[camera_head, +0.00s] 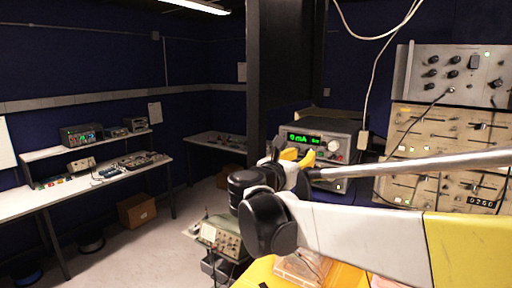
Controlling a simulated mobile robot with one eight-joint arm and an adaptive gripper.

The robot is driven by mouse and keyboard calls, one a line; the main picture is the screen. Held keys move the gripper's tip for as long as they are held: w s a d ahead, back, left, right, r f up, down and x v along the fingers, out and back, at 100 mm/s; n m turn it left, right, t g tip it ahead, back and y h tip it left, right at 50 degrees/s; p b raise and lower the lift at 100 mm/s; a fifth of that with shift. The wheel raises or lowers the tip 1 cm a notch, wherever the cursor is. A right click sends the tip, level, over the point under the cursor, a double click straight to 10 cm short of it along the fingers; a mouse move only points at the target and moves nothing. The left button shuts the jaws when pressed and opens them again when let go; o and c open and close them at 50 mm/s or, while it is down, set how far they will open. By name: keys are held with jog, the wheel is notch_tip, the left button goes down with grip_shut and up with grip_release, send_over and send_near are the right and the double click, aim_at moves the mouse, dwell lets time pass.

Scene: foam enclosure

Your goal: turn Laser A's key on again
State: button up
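A grey instrument (345,140) with a green lit display reading about "0 mA" stands right of the middle; I cannot read a label that names it Laser A. A round knob shows at the right of its display. No key can be made out; the lower left of its front is hidden behind my gripper and wrist. My gripper (298,157), with yellow parts at its end, is at the front of this instrument, just below the display. I cannot tell whether it touches the front, or whether its fingers are open or shut.
A rack of beige and grey panels (442,125) with knobs and hanging cables stands at the right. A dark pillar (270,70) rises behind my gripper. An orange-yellow surface (262,274) with a clear box (302,268) lies below my arm. Open floor (150,240) is at the left, by benches.

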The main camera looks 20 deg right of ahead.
aim_at(307, 149)
jog(key=x, duration=0.4)
jog(key=shift+p, duration=0.3)
grip_shut()
